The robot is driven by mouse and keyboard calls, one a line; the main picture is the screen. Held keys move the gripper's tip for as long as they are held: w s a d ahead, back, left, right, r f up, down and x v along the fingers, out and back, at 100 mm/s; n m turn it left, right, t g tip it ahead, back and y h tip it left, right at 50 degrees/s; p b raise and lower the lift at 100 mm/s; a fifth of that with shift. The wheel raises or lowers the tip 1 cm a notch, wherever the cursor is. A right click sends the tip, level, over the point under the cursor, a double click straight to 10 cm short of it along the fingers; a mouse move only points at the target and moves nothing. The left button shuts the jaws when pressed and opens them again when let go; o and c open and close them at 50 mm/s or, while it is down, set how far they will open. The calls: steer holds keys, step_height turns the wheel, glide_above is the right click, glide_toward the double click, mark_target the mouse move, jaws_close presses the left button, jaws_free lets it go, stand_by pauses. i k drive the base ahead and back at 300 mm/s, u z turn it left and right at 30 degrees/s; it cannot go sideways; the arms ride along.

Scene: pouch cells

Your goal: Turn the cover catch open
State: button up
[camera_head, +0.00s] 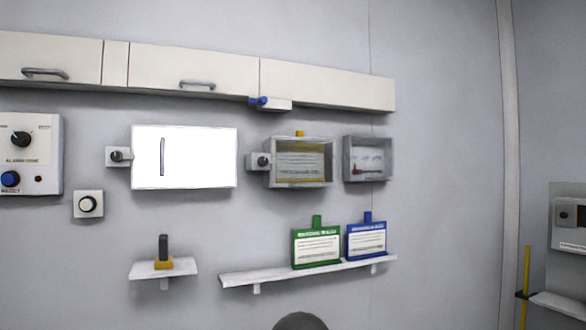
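A white panel (200,158) with a dark vertical handle is on the wall. A small plate with a dark knob (118,156) is at its left edge. To its right, a grey box with a see-through front (300,168) has a similar plate with a dark knob (262,161) at its left edge. Either knob could be the cover catch; I cannot tell which. Both covers look closed. My gripper is not in view. A dark rounded shape (300,321) at the bottom edge is only partly visible.
Another small box (367,158) with a red part hangs right of these. Cabinets (195,70) run above. Below, a shelf (300,272) holds green and blue cards, and a small shelf (148,269) holds a dark upright piece. A control panel (30,155) is at left.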

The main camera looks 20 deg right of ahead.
mark_target(262, 160)
steer(key=z, duration=2.85)
steer(key=k, duration=1.3)
steer(key=u, duration=1.65)
steer(key=i, duration=1)
